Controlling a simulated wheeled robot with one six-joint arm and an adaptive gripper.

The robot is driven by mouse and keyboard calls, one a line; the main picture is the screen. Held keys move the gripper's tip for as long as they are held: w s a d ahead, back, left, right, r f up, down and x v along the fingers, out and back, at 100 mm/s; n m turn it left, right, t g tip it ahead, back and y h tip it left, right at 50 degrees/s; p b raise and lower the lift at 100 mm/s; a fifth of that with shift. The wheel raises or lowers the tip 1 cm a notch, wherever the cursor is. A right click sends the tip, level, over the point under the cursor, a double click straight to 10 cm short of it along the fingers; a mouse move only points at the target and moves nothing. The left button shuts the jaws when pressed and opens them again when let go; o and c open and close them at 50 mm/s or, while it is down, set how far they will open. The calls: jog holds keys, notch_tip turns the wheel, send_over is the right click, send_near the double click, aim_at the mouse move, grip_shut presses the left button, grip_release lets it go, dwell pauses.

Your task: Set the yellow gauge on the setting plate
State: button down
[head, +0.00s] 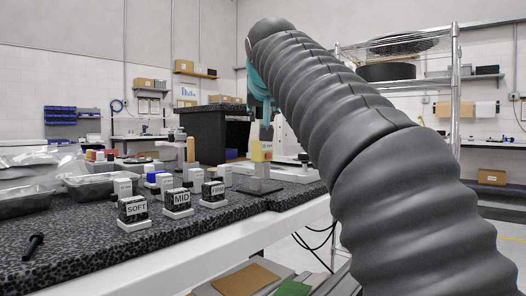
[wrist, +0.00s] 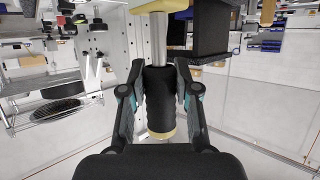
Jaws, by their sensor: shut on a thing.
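My gripper (head: 262,98), partly hidden behind my dark ribbed arm in the head view, points down above the right part of the bench. In the wrist view my gripper (wrist: 160,85) is shut on the black handle (wrist: 160,100) of the yellow gauge. A steel rod runs from the handle to the gauge's yellow body (head: 261,151), which hangs upright below the fingers. The yellow body sits over a grey plate (head: 259,187), which looks like the setting plate. I cannot tell whether the two touch.
Blocks marked SOFT (head: 136,209), MID (head: 182,199) and FIRM (head: 217,190) stand left of the gauge on the speckled bench (head: 90,262). Wrapped trays (head: 100,186) lie farther left. A dark box (head: 213,130) stands behind. A black tool (head: 33,246) lies at the front left.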

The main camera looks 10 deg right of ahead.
jog(key=shift+f+b, duration=0.8)
jog(key=shift+f, duration=0.2)
jog(key=c, duration=0.8)
grip_release()
jog(key=shift+o, duration=0.2)
jog(key=v, duration=1.2)
